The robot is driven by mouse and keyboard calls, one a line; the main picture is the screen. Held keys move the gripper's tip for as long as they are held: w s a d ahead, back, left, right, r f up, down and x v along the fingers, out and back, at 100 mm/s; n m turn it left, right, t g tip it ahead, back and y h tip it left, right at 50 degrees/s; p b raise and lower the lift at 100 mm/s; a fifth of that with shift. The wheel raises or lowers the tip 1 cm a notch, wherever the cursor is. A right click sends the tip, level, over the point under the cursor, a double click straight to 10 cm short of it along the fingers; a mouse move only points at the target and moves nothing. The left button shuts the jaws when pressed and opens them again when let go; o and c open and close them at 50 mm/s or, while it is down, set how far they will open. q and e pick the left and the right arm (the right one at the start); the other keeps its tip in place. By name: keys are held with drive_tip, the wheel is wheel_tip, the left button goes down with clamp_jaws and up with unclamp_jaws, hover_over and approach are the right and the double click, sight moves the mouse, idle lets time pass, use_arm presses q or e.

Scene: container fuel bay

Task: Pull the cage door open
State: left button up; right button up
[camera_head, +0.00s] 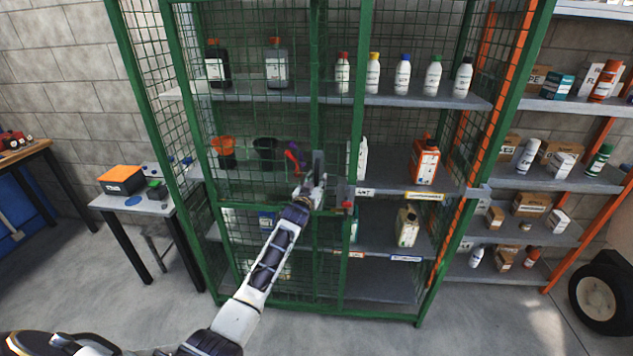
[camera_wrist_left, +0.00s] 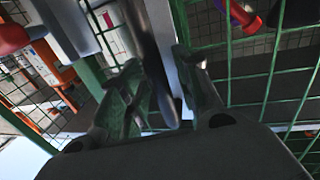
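The green mesh cage (camera_head: 419,313) stands in the middle of the head view. Its mesh door (camera_head: 262,210) covers the left part of the front and looks closed or nearly so. A grey upright door handle (camera_head: 318,163) is near the door's right side; it also shows in the left wrist view (camera_wrist_left: 160,60). My left gripper (camera_head: 312,188) is at this handle. In the left wrist view my left gripper (camera_wrist_left: 165,95) has a finger on each side of the grey bar, with no clear gap. My right gripper is not in view.
A grey latch plate with a red part (camera_head: 347,205) sits just right of the handle. Bottles and an orange canister (camera_head: 425,160) stand on the cage shelves. A small table (camera_head: 135,203) is at the left, an orange-post rack (camera_head: 565,105) at the right. The floor in front is clear.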

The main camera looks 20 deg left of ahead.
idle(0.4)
use_arm(q)
drive_tip(key=shift+s, duration=0.15)
drive_tip(key=s+d, duration=0.1)
drive_tip(key=s, duration=1)
drive_tip(key=shift+s, duration=0.3)
drive_tip(key=shift+r+m, duration=0.1)
drive_tip(key=shift+m, duration=0.4)
idle(0.6)
